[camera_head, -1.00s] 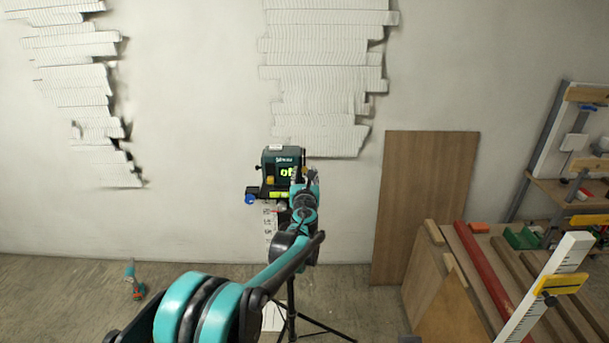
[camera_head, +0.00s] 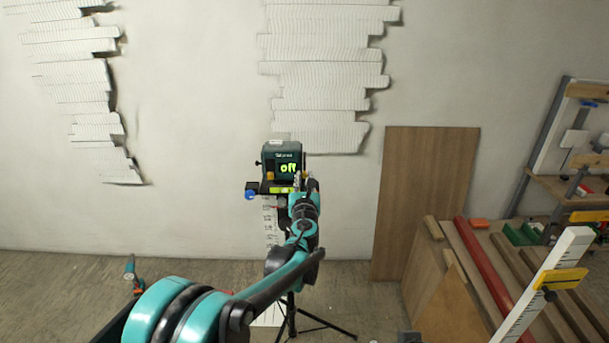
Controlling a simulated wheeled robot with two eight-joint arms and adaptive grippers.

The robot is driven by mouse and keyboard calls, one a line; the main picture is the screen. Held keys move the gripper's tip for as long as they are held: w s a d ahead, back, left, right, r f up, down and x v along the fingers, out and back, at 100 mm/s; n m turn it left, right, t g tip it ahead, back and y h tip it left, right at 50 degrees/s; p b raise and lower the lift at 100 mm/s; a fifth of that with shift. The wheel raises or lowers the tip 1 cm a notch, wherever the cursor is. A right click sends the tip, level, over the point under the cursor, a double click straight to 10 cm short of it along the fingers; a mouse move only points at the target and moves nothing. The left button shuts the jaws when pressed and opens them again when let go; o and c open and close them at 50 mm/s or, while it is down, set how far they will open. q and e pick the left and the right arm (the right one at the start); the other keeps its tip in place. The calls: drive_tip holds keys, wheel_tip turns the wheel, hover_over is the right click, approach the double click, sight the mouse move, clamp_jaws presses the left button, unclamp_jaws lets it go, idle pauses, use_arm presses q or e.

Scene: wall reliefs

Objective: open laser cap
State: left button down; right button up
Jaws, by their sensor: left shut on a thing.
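The laser level (camera_head: 282,160) is a dark green box with a lit "off" display. It stands on a tripod (camera_head: 291,318) in front of the white wall. My left gripper (camera_head: 304,178) is at the right side of the laser level, shut on a small part there. That part looks like the laser cap, but the fingers and my wrist hide most of it. My left arm comes in from the bottom left and covers part of the tripod. My right gripper is not in view.
A brown board (camera_head: 424,200) leans on the wall to the right. A workbench (camera_head: 470,255) with a red bar (camera_head: 488,265) and a white ruler (camera_head: 545,285) fills the lower right. A small teal tool (camera_head: 131,272) is at the lower left. Floor left of the tripod is mostly clear.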

use_arm(q)
drive_tip(key=c, duration=1.4)
unclamp_jaws()
drive_tip(key=shift+c, duration=0.2)
drive_tip(key=s, duration=1.2)
